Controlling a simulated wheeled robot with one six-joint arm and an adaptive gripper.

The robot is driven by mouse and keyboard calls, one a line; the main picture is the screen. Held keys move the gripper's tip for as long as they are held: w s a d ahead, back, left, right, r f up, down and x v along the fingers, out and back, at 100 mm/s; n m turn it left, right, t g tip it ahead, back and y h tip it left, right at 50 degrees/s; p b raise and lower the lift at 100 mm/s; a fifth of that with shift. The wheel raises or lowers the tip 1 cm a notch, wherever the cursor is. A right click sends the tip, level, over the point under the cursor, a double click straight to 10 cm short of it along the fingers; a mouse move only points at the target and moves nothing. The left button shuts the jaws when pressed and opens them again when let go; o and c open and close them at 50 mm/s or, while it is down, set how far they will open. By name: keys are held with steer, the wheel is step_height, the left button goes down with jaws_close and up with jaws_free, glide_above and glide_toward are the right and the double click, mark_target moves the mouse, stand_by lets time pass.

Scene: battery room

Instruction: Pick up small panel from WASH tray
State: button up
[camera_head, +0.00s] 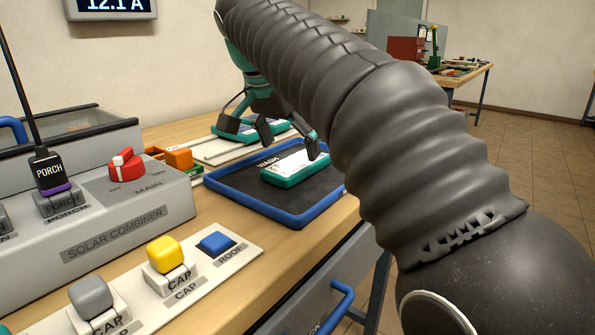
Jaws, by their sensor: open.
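The WASH tray (250,203) is a dark tray with a blue rim, on the wooden bench in the middle of the view. A small panel (291,179) with a green frame and a pale, whitish face lies in its far right part. My gripper (289,137) is open above the far side of the tray, close to the panel. One fingertip is close to the panel's far right corner; I cannot tell whether it touches. My arm hides the area right of the tray.
A solar combiner box (120,231) with a red switch (126,164) and a PORCH plug (49,171) stands at left. Another green-framed panel (236,132) lies on a pale rack behind the tray.

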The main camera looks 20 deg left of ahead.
mark_target(296, 162)
steer(key=x, duration=0.3)
steer(key=shift+w+d+f+b, duration=0.1)
steer(key=shift+f+b, duration=0.05)
steer(key=shift+b, duration=0.2)
steer(key=c, duration=1.4)
steer(key=shift+o, duration=0.2)
